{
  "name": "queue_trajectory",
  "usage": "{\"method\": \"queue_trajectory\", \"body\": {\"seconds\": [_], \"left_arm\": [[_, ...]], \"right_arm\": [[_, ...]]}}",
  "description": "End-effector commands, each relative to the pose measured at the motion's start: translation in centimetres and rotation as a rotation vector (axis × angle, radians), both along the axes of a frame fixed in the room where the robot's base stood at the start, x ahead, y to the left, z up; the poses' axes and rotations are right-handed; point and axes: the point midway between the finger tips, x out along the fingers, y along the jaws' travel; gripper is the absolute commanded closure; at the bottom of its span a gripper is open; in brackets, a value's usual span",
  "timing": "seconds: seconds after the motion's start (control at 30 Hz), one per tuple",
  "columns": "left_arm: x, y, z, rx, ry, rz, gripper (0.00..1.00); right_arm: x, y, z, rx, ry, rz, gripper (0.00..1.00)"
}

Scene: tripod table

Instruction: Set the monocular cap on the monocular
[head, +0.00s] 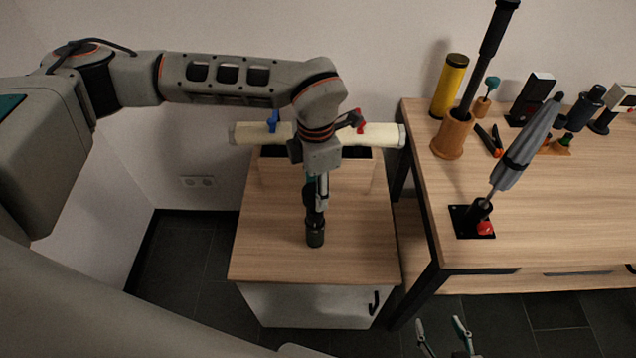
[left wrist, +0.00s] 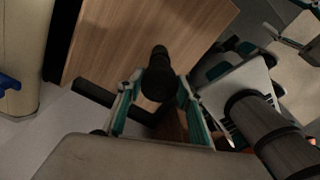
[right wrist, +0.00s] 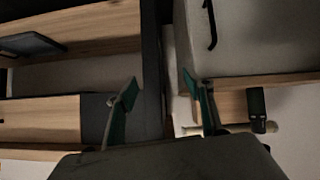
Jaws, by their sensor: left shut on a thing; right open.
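My right gripper (head: 447,340) is open and empty, low in front of the table.
The wooden cabinet top (head: 265,255) is otherwise mostly clear in front. A long cream roll (head: 376,134) lies across a wooden box behind my left gripper. The table (head: 455,262) at the right holds a folded grey umbrella (head: 525,148), a yellow cylinder (head: 450,85) and several small tools.

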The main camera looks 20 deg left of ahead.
Motion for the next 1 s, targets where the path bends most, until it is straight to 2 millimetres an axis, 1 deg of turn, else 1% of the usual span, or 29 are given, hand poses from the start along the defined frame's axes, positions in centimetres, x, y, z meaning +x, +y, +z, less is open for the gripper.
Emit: {"method": "queue_trajectory", "body": {"seconds": [0.17,0.33,0.5,0.6,0.73,1.0], "left_arm": [[0.0,0.0,-1.0,0.000,0.001,0.001,0.74],[-0.1,0.0,-2.6,0.000,0.004,0.000,0.74],[-0.1,0.0,-4.4,0.000,0.005,0.000,0.74],[-0.1,0.0,-5.2,0.000,0.004,0.000,0.74],[0.0,0.0,-5.8,-0.001,0.003,0.000,0.74],[0.0,0.0,-5.7,-0.001,-0.001,-0.001,0.74]], "right_arm": [[-0.4,0.0,-0.9,-0.004,0.011,0.002,0.48],[-0.6,-0.1,-1.8,-0.011,0.015,0.004,0.48],[-0.5,-0.3,-2.7,-0.022,0.015,0.006,0.48],[-0.2,-0.6,-2.7,-0.029,0.006,0.004,0.48],[0.4,-0.8,-2.4,-0.034,-0.007,0.002,0.48],[1.1,-0.9,-2.0,-0.037,-0.021,0.003,0.48]]}}
